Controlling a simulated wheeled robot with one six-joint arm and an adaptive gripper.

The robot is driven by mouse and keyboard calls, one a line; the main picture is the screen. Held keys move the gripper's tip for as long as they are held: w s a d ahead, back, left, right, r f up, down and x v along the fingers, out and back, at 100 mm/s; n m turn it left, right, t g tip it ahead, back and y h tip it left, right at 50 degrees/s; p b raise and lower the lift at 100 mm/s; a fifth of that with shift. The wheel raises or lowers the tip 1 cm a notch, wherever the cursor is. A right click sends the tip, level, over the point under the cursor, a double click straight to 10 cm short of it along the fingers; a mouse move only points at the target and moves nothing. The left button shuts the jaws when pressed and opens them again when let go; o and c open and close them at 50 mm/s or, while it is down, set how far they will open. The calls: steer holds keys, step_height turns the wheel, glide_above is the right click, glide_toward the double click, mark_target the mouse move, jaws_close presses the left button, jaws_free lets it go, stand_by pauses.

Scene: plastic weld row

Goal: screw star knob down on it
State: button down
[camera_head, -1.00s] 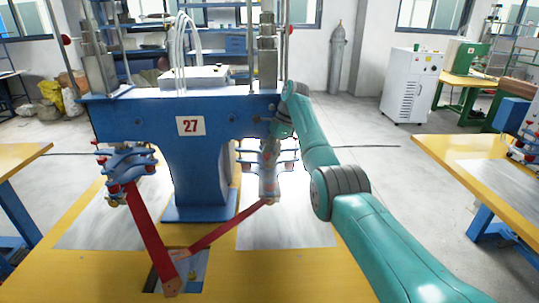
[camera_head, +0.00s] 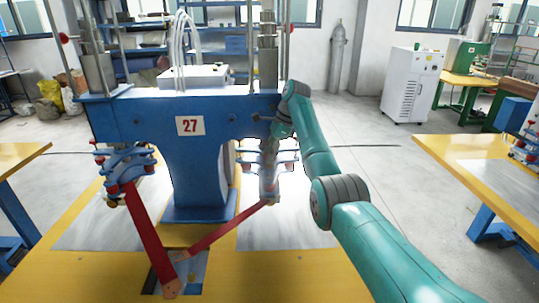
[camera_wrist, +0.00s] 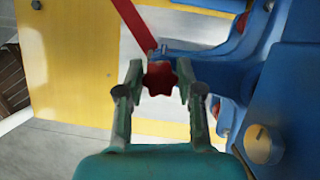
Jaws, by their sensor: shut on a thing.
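A red star knob (camera_wrist: 160,78) sits between the fingertips of my gripper (camera_wrist: 160,84) in the wrist view. The two green-grey fingers press on it from left and right, and my gripper is shut on it. Just beyond the knob is a small grey metal fitting (camera_wrist: 158,50) beside a red bar (camera_wrist: 130,20). I cannot tell whether the knob is seated on a thread. In the head view my arm reaches the right side of the blue machine (camera_head: 120,120) marked 27. The fingers and knob cannot be made out there.
Blue machine parts (camera_wrist: 290,90) stand close on the right in the wrist view. Red bars (camera_head: 148,235) slope down to the yellow table (camera_head: 100,275) in the head view. A second yellow table (camera_head: 470,170) is at the right, with open floor between.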

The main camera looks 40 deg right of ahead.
steer(key=shift+w+d+r+m+t+h, duration=0.1)
steer(key=shift+w+d+m+t+h, duration=0.15)
steer(key=shift+m, duration=0.35)
steer(key=shift+d+m+t+h, duration=0.15)
steer(key=shift+d+m+t, duration=0.15)
steer(key=shift+m, duration=0.3)
steer(key=shift+m+t, duration=0.25)
steer(key=shift+m, duration=0.85)
steer(key=m+t+h, duration=0.1)
steer(key=m+h, duration=0.1)
steer(key=m, duration=0.2)
steer(key=shift+a, duration=0.1)
steer(key=m, duration=0.1)
steer(key=m+h, duration=0.1)
steer(key=m, duration=0.2)
steer(key=shift+f, duration=0.25)
steer(key=c, duration=0.8)
jaws_free()
steer(key=shift+d+f, duration=0.1)
steer(key=shift+d, duration=0.1)
steer(key=shift+a, duration=0.1)
steer(key=shift+a, duration=0.2)
